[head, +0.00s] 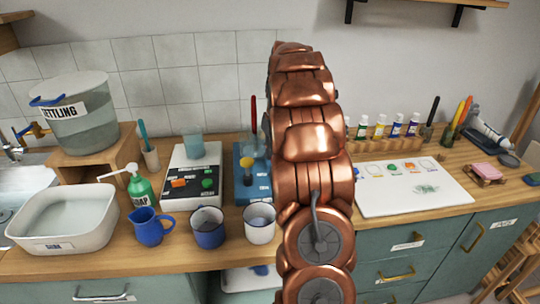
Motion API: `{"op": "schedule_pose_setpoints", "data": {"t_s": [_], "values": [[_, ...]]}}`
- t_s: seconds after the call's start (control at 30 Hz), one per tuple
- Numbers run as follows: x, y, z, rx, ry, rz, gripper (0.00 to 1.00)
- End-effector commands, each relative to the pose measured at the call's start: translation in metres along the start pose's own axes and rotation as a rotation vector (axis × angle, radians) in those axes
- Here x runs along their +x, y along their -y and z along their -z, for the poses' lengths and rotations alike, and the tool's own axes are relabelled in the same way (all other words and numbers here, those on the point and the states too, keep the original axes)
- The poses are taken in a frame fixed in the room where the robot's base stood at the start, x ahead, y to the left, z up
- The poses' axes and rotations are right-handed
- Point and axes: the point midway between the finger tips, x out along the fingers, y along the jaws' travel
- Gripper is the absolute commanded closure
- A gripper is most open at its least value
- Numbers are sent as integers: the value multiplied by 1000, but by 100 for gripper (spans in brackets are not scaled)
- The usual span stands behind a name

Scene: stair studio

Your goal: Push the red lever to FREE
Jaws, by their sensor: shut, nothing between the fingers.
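A thin red lever (253,112) stands upright at the back of a blue device (240,190) on the counter, in the middle of the head view. The device carries small white lettering, too small to read for sure, so I cannot tell which mark is FREE. A clear glass vessel stands close to the lever's lower part and partly covers it. My copper arm rises just right of the device and hides its right side. My gripper does not show; only arm links are visible, and none is seen touching the lever.
A blue jug (151,228), a blue mug (208,229) and a white mug (260,224) line the front edge. A white board (430,203) lies right of my arm.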

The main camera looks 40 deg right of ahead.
Motion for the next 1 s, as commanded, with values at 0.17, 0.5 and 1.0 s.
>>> {"op": "schedule_pose_setpoints", "data": {"t_s": [0.17, 0.5, 1.0], "values": [[3, 4, -7, -11, -62, -28, 100], [-2, 10, -17, -36, -206, -97, 100], [-11, 18, -32, -70, -411, -196, 100]]}}
